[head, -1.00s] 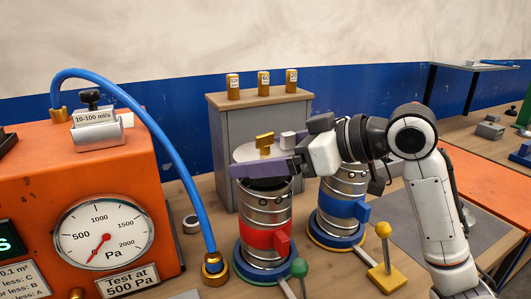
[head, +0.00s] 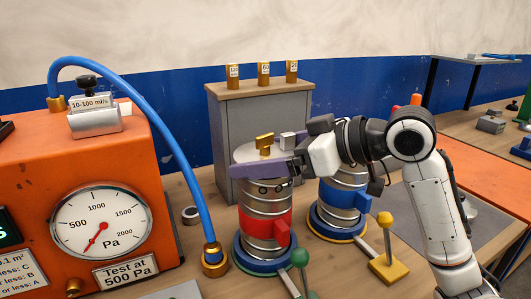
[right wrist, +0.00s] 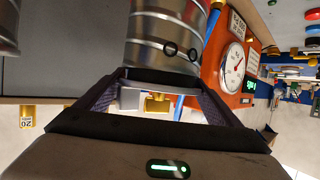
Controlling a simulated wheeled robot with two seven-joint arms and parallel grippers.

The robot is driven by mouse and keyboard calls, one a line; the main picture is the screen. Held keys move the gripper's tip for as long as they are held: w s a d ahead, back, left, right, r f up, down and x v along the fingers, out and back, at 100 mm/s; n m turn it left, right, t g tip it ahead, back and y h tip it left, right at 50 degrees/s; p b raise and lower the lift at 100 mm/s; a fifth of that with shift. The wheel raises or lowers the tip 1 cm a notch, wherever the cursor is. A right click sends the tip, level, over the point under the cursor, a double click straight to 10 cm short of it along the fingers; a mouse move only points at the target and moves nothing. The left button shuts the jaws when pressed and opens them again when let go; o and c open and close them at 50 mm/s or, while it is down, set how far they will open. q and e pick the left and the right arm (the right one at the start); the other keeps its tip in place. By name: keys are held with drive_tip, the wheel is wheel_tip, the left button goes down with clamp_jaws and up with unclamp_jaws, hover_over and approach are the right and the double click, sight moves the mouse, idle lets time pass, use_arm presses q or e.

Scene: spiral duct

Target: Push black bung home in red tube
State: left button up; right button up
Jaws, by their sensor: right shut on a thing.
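The red tube (head: 278,214) is a metal spiral duct with a red band and side stub, upright on a blue round base. My right gripper (head: 262,159), with purple fingers, reaches in from the right at its top end. It is shut around a bung with a pale disc top (head: 246,153) and a gold handle (head: 265,141). The handle also shows between the fingers in the right wrist view (right wrist: 158,102), close to the metal tube wall (right wrist: 165,35). The bung's black part and its seating depth are hidden by the fingers. My left gripper is out of view.
A blue-banded tube (head: 343,198) stands close on the right, under my right arm. An orange gauge box (head: 30,150) and blue hose (head: 180,165) are on the left. A grey cabinet (head: 265,120) stands behind. Green (head: 299,258) and yellow (head: 385,219) knobs stand in front.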

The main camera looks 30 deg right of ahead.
drive_tip(key=shift+f+b, duration=0.4)
drive_tip(key=shift+f, duration=0.3)
drive_tip(key=o, duration=1.2)
drive_tip(key=shift+c, duration=0.2)
drive_tip(key=b+v, duration=0.1)
drive_tip(key=v, duration=0.9)
drive_tip(key=shift+s+d+r, duration=0.15)
